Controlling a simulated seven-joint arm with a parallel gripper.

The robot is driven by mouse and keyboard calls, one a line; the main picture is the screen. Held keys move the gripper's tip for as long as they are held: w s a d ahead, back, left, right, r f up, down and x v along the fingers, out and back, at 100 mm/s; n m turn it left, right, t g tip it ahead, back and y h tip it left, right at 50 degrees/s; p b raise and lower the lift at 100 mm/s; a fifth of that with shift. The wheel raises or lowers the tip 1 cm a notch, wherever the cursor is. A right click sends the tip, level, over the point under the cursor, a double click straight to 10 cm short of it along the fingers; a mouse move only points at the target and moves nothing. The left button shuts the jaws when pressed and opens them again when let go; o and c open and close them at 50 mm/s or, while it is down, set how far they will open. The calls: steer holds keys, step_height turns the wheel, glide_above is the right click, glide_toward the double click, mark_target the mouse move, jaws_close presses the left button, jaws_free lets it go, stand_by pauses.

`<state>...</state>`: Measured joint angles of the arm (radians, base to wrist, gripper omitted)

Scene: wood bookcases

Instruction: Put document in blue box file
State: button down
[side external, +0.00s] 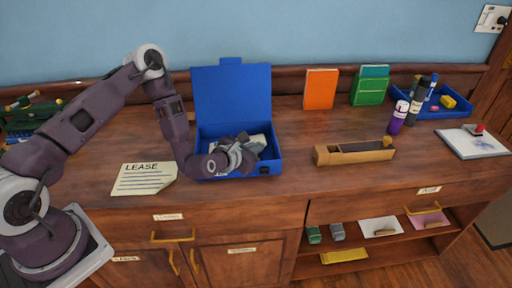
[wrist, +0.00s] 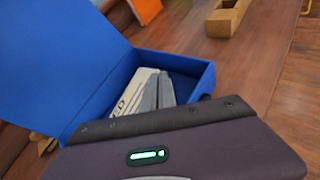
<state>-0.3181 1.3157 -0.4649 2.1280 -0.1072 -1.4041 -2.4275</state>
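The document, a cream sheet headed LEASE (side external: 145,178), lies flat on the wooden top at the left, with one corner curled. The blue box file (side external: 232,98) stands open right of it, its lid raised at the back; it also fills much of the wrist view (wrist: 55,65).
Orange (side external: 320,88) and green (side external: 369,90) books stand behind. A purple bottle (side external: 398,118), a blue tray (side external: 440,112) and a stamp pad board (side external: 474,142) are at the right. The front middle is clear.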

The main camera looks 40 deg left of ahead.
steer(key=c, duration=1.7)
jaws_free()
steer(key=shift+s+r, duration=0.1)
steer(key=shift+r, duration=0.1)
steer(key=s+d+r+m+g+h, duration=0.1)
steer(key=s+d+r+m+g, duration=0.1)
steer(key=s+r+m, duration=0.7)
steer(key=s+d+r+m+g+h, duration=0.15)
steer(key=s+r+m, duration=0.35)
steer(key=r+m, duration=0.65)
steer(key=s+a+r+m+g, duration=0.1)
steer(key=s+m, duration=0.3)
steer(key=s, duration=0.4)
steer(key=s+a+r+m+g+y, duration=0.1)
steer(key=s+r+m, duration=0.2)
steer(key=s+m, duration=0.2)
steer(key=s+r+m+g, duration=0.2)
steer(key=s+m, duration=0.2)
steer(key=s, duration=0.6)
steer(key=shift+s+a+r+m, duration=0.35)
steer(key=shift+s+a+r, duration=0.05)
